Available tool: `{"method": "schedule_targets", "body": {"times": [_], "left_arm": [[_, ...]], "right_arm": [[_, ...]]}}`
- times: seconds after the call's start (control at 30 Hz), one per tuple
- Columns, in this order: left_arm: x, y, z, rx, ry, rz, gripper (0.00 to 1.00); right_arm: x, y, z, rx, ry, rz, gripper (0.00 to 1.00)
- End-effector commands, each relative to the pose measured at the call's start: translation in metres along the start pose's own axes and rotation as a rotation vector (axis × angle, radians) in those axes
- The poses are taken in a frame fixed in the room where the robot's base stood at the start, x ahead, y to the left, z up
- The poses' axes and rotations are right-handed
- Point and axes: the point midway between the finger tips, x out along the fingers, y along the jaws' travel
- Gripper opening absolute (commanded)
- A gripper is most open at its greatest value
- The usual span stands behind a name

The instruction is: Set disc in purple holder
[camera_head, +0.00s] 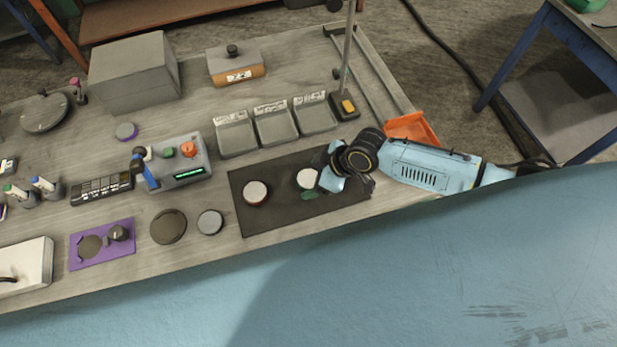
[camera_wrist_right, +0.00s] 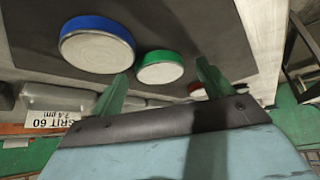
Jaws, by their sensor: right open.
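The purple holder (camera_head: 126,243) lies at the front left of the bench, a flat plate with a dark round pad and a black knob on it. A pale disc with a red rim (camera_head: 255,193) and another pale disc (camera_head: 306,179) lie on the dark mat. In the right wrist view a blue-rimmed disc (camera_wrist_right: 97,48), a green-rimmed disc (camera_wrist_right: 160,68) and part of a red-rimmed one show. My left gripper is out of view.
The dark mat (camera_head: 285,220) lies near the front edge. Three grey trays (camera_head: 276,127) stand behind it. A control box with buttons (camera_head: 188,172), a dark disc (camera_head: 168,226) and a grey disc (camera_head: 210,222) lie between mat and holder. A post (camera_head: 347,60) stands behind my right arm.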

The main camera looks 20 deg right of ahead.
Motion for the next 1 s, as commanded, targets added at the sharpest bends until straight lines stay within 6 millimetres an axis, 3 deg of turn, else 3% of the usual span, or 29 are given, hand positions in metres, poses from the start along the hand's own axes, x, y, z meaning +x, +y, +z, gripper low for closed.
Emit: {"method": "schedule_targets", "body": {"times": [0.23, 0.73, 1.0], "left_arm": [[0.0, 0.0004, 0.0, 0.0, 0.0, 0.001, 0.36], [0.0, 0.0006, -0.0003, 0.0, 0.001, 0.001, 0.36], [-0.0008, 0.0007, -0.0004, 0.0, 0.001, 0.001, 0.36]], "right_arm": [[0.0014, 0.0002, -0.0001, -0.001, 0.0, 0.0, 0.79], [0.0007, 0.0007, -0.0012, 0.0, 0.003, 0.001, 0.14], [-0.0049, 0.0011, -0.0049, -0.001, 0.004, 0.002, 0.14]]}}
